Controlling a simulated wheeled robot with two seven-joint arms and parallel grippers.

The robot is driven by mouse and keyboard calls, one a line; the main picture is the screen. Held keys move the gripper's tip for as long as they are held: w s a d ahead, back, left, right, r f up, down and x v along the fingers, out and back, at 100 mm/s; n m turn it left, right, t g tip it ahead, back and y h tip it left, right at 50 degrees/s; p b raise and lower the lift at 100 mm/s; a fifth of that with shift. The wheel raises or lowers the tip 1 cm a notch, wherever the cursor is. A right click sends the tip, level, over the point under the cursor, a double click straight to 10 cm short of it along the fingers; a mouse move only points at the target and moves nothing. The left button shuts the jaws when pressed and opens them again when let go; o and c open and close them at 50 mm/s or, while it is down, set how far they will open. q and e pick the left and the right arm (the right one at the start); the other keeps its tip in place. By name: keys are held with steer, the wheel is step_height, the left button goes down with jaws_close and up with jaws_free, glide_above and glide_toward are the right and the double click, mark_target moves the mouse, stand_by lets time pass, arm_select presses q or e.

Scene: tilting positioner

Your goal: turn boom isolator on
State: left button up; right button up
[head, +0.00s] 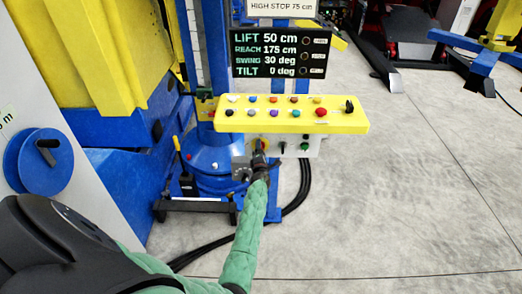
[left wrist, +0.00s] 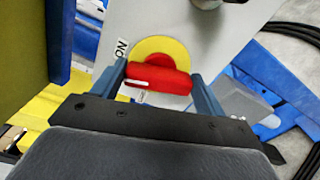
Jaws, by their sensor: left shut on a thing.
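The boom isolator is a red rotary handle (left wrist: 166,79) on a yellow disc (left wrist: 165,46), set on a pale panel in the left wrist view. An ON label (left wrist: 121,48) stands at the disc's left. The handle lies nearly crosswise in this view, with a white mark towards its left end. My left gripper (left wrist: 158,76) is shut on the handle, one finger at each end. In the head view my left gripper (head: 260,152) is at the box under the yellow control panel, and it hides the isolator there. My right gripper is not in view.
The yellow control panel (head: 345,121) with several coloured buttons juts out above my left gripper. A display (head: 281,53) above it reads lift, reach, swing and tilt. Black cables (head: 298,200) run over the floor beside the blue column base.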

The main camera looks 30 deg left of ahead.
arm_select(q)
steer(key=m, duration=0.2)
steer(key=shift+f+m+p, duration=0.1)
steer(key=shift+m+p, duration=0.25)
steer(key=shift+m, duration=0.05)
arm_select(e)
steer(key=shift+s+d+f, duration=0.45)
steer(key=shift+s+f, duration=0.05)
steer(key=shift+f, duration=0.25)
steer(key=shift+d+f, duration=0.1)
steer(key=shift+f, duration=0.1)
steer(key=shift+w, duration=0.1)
arm_select(q)
steer(key=o, duration=1)
steer(key=shift+c, duration=0.2)
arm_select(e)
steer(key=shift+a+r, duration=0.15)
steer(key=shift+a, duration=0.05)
